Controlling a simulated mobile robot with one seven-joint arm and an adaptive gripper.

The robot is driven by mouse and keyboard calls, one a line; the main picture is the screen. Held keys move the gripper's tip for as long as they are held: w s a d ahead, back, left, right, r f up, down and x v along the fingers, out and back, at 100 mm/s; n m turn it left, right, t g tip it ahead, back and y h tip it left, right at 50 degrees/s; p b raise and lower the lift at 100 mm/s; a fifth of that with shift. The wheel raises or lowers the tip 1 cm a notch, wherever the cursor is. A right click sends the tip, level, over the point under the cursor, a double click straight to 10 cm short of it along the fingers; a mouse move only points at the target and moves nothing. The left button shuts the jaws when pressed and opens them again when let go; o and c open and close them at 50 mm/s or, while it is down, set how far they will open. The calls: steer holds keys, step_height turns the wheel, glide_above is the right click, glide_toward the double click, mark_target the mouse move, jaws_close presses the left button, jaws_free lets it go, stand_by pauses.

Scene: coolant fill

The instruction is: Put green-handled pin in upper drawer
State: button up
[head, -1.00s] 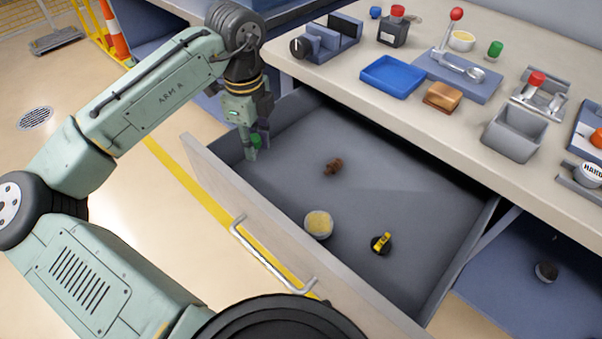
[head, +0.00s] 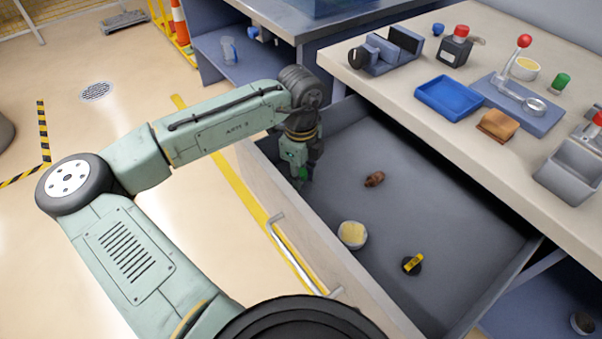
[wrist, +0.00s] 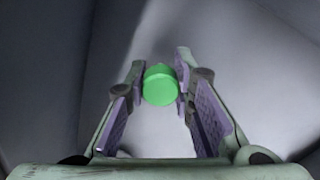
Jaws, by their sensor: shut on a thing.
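The green-handled pin shows as a round green cap between the fingertips in the wrist view (wrist: 160,85). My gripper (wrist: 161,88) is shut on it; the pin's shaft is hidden. In the head view my gripper (head: 300,172) points down inside the open upper drawer (head: 345,288), near its left corner. A bit of green handle (head: 303,172) shows at the fingertips. I cannot tell whether the pin touches the drawer floor.
In the drawer lie a brown fitting (head: 374,179), a round pot with yellow contents (head: 352,234) and a black knob with a yellow handle (head: 412,263). The worktop (head: 400,85) above holds a blue tray (head: 449,98), a lever press (head: 517,85) and another green-topped item (head: 560,82).

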mark_target(301, 171)
steer(key=shift+f, duration=0.15)
steer(key=o, duration=0.9)
step_height(301, 171, up, 12)
steer(key=shift+r+b, duration=0.2)
steer(key=shift+b, duration=0.45)
